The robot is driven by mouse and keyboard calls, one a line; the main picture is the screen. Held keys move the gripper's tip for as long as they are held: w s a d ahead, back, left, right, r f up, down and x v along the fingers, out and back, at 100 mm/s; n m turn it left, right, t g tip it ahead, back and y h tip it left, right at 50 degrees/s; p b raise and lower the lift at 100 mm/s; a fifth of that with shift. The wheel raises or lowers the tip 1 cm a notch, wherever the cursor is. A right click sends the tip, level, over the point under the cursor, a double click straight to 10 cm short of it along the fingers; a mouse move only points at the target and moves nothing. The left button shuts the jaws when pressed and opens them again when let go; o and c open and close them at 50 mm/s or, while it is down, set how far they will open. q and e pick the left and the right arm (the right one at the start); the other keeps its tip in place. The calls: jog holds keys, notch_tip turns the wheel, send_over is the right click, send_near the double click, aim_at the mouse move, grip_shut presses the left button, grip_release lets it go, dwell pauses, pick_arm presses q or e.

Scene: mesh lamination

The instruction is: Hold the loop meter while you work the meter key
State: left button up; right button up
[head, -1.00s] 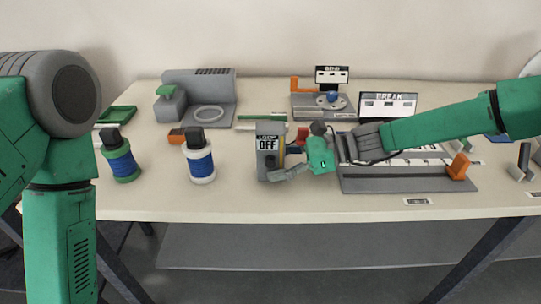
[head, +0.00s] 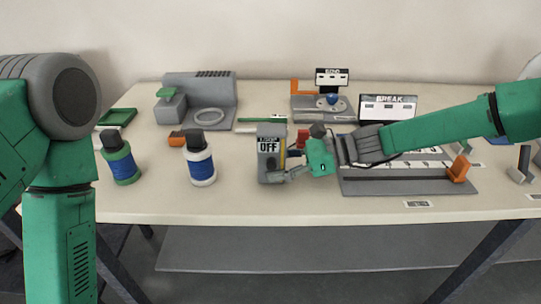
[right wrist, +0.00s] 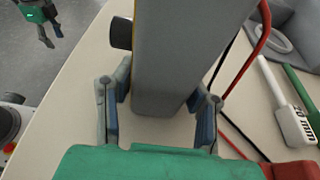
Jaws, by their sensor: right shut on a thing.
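The loop meter (head: 269,163) is a grey upright box on the table, its display reading "LOOP OFF". My right gripper (head: 283,172) reaches it from the right and is shut on its lower part. In the right wrist view the grey meter body (right wrist: 180,60) stands between the fingers (right wrist: 160,110). A dark knob (right wrist: 120,33), perhaps the meter key, sticks out from the face toward me. My left arm stands at the left of the head view. My left gripper (right wrist: 50,33) shows small in the right wrist view, hanging clear of the table, its fingers apart and empty.
A "BREAK" fixture (head: 400,186) with an orange block lies on the right. A "BEND" station (head: 320,104) and a grey machine (head: 205,98) stand behind. Red and black leads (right wrist: 262,45) run beside the meter.

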dwell(0.4)
pick_arm(q)
grip_shut()
dwell(1.0)
